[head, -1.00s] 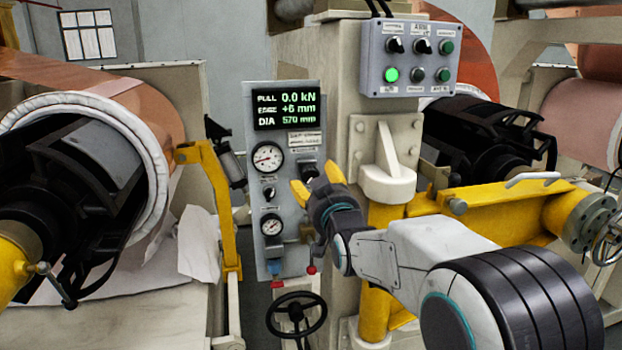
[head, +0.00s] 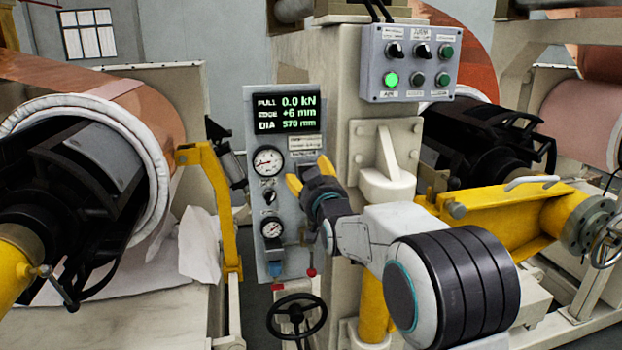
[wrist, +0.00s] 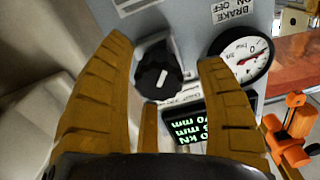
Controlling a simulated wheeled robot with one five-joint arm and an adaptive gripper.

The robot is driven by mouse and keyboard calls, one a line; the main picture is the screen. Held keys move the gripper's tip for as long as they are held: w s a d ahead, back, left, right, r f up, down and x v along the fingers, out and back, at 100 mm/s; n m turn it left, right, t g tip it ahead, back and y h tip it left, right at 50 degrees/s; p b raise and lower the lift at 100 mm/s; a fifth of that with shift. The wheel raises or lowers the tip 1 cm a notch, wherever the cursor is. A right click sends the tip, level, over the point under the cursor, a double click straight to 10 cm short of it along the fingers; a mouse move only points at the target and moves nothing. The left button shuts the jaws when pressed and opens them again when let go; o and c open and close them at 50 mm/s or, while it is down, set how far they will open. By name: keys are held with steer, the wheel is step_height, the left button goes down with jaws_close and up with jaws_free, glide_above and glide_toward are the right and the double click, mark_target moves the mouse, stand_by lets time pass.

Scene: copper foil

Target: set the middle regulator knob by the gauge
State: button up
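The grey control panel (head: 279,258) stands left of my gripper in the head view. A round white gauge (head: 267,161) sits under its display; the gauge also shows in the wrist view (wrist: 240,52), with a red needle. A black knob (wrist: 158,78) with a white pointer line is beside that gauge. My gripper (head: 309,174) is open and hides this knob in the head view.
The display (head: 285,112) reads 0.0 kN, +6 mm and 570 mm. A small black switch (head: 270,197) and a lower gauge (head: 271,227) are below the upper gauge. A button box (head: 409,60) is mounted at upper right. A black handwheel (head: 296,316) stands below the panel.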

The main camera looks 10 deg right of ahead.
steer(key=shift+r, duration=0.15)
steer(key=c, duration=1.1)
steer(key=shift+c, duration=0.2)
steer(key=shift+m+b, duration=0.3)
steer(key=shift+b, duration=0.15)
